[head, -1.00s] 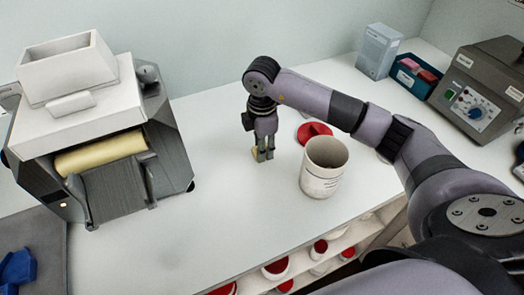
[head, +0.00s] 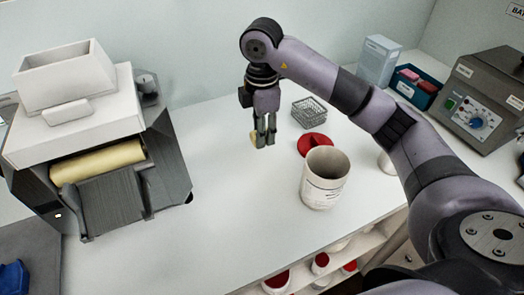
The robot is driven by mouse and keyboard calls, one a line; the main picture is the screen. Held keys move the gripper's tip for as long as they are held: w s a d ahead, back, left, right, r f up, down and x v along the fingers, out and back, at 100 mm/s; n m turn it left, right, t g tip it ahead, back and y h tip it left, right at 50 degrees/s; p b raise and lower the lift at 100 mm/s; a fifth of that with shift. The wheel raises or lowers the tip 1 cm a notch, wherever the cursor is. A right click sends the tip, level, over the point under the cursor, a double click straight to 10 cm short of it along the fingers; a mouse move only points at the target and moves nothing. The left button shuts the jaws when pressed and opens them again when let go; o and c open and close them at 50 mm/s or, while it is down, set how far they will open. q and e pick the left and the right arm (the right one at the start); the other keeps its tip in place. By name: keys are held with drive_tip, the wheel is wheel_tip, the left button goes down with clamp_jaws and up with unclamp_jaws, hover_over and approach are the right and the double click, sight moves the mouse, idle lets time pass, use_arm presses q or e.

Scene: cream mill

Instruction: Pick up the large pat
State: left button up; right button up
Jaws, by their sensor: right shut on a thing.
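My right gripper (head: 264,140) points down over the white table, left of the open white tub. It is shut on a small pale yellow piece, which looks like the large pat (head: 254,139). The pat shows at the left side of the fingertips and is partly hidden by them. It appears held a little above the table. No other pat shows for comparing size. My left gripper is not in view.
An open white tub (head: 325,178) stands right of the gripper, with a red lid (head: 315,144) and a wire basket (head: 309,111) behind it. A mill with a yellow roller (head: 98,162) stands left. The table (head: 235,215) is clear between mill and tub.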

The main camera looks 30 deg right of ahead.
wheel_tip(320, 180, up, 10)
drive_tip(key=p, duration=0.1)
drive_tip(key=shift+r, duration=0.2)
idle(0.3)
